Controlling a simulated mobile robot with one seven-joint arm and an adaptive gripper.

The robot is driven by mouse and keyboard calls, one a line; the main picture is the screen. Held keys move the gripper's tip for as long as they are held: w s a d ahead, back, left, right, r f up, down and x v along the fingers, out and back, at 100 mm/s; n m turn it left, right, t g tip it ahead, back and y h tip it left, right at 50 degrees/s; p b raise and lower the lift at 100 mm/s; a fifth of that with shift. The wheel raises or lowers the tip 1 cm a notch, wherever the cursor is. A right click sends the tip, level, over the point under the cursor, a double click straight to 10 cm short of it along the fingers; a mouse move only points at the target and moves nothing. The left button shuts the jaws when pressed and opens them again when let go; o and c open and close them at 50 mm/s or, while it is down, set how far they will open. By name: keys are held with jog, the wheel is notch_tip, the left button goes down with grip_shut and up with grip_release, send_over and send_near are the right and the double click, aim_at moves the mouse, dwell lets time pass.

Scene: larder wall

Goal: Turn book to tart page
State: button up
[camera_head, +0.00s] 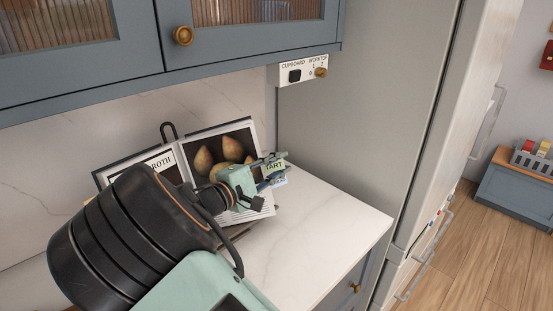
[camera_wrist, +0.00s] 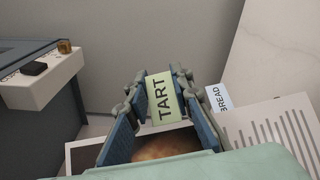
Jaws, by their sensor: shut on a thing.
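The recipe book stands open on the worktop in the head view. Its left page (camera_head: 156,160) is headed with a word ending in ROTH, and its right page (camera_head: 209,144) has a picture of pear-shaped food. A pale green tab (camera_wrist: 162,97) reads TART; it also shows in the head view (camera_head: 273,166) at the book's right edge. My gripper (camera_wrist: 163,98) is shut on the TART tab, one finger on each side. My arm hides the book's lower left part.
The pale worktop (camera_head: 332,212) is clear right of the book. A blue wall cupboard (camera_head: 255,52) hangs above, with a switch panel (camera_head: 293,80) under its right end. A tall grey panel (camera_head: 355,95) bounds the worktop on the right.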

jog(key=s+a+r+m+g+h, duration=0.1)
jog(key=s+m+g+h, duration=0.4)
jog(key=s, duration=0.6)
jog(key=shift+s+a+r+m+h, duration=0.2)
jog(key=shift+r+m+h, duration=0.1)
jog(key=shift+r+h, duration=0.5)
jog(key=shift+w+f, duration=0.1)
jog(key=shift+f, duration=0.05)
jog(key=o, duration=0.9)
notch_tip(320, 180, up, 10)
jog(key=shift+r, duration=0.1)
